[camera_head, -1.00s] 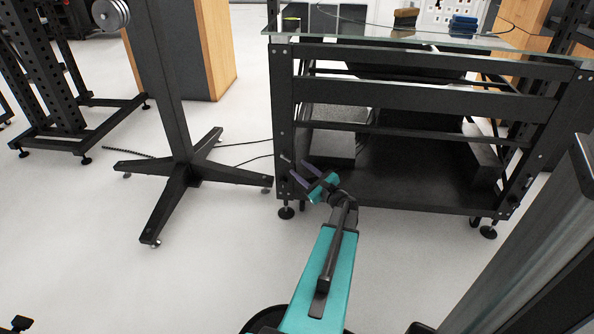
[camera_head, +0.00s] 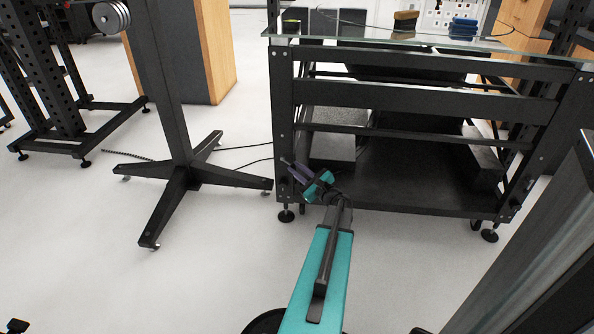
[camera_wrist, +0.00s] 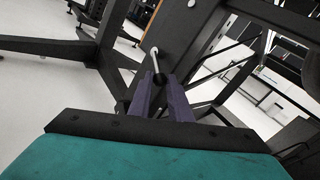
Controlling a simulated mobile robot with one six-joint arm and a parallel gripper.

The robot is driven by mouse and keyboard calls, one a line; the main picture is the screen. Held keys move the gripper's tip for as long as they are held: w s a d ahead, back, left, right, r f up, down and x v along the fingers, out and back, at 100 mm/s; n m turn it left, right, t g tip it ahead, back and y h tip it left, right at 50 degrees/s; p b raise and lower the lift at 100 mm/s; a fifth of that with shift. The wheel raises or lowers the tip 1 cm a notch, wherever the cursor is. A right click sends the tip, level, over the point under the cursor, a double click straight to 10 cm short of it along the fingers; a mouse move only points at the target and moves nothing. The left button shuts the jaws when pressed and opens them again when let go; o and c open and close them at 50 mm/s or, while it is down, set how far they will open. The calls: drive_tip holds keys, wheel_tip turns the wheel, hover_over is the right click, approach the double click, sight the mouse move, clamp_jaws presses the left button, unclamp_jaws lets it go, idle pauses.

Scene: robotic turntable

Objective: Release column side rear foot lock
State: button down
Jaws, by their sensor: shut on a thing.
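The turntable frame (camera_head: 425,98) is a black metal table frame with a glass top, and its leg nearest the column stand ends in a round foot (camera_head: 286,215). My gripper (camera_head: 287,162) is at the lower part of that leg. In the head view the lever is too small to make out.
A black column stand (camera_head: 176,120) with spread feet stands left of the frame. Cables (camera_head: 245,145) run on the floor between them. Another foot (camera_head: 489,235) stands at the right. The light floor (camera_head: 220,270) in front is clear.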

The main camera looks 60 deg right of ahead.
drive_tip(key=shift+r+p, duration=0.25)
drive_tip(key=shift+p, duration=0.1)
drive_tip(key=shift+r+n+p, duration=0.25)
drive_tip(key=shift+n+p, duration=0.05)
drive_tip(key=shift+p, duration=0.35)
drive_tip(key=g+p, duration=0.1)
drive_tip(key=r+n+g+p, duration=0.1)
drive_tip(key=p, duration=0.1)
drive_tip(key=shift+s+y, duration=0.25)
drive_tip(key=shift+y, duration=0.05)
drive_tip(key=shift+d+f, duration=0.1)
drive_tip(key=c, duration=1.6)
unclamp_jaws()
drive_tip(key=shift+c, duration=0.2)
drive_tip(key=p+v, duration=0.4)
drive_tip(key=v, duration=1)
drive_tip(key=shift+w, duration=0.15)
